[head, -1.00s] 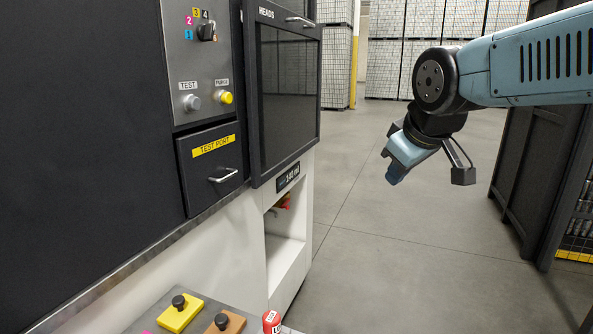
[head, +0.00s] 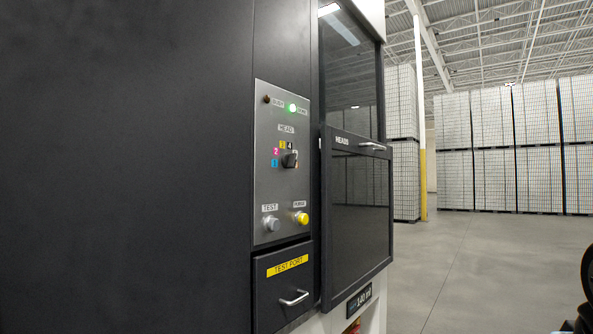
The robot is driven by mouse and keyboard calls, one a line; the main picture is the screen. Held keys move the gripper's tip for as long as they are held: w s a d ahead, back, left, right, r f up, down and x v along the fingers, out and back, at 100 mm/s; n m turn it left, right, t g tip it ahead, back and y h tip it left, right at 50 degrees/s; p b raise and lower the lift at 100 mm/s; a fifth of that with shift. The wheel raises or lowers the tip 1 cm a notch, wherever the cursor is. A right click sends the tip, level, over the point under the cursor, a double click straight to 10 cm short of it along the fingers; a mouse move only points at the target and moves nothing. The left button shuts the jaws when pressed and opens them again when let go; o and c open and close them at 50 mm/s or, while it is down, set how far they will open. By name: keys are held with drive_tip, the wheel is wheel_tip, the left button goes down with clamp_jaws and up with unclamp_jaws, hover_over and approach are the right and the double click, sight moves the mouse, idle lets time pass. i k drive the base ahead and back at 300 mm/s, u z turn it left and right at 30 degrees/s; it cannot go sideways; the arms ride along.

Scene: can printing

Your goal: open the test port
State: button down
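The test port (head: 272,291) is a dark panel with a yellow "TEST PORT" label, low on the machine front below the control panel. It looks shut, lying flush in the front. Its silver bar handle (head: 294,299) is near the bottom of the view. Only a dark sliver of my arm shows at the lower right edge, well to the right of the port. My gripper's fingers are out of the picture.
The control panel (head: 268,185) above the port has a lit green lamp (head: 292,108), a head selector knob (head: 290,160), a TEST button (head: 271,224) and a yellow button (head: 301,218). The closed HEADS door (head: 360,215) juts out beside it. Grey floor (head: 480,280) is open at right.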

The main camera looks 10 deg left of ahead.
sight(283, 287)
drive_tip(key=u, duration=1.1)
drive_tip(key=k, duration=0.8)
drive_tip(key=z, duration=0.35)
drive_tip(key=i, duration=1)
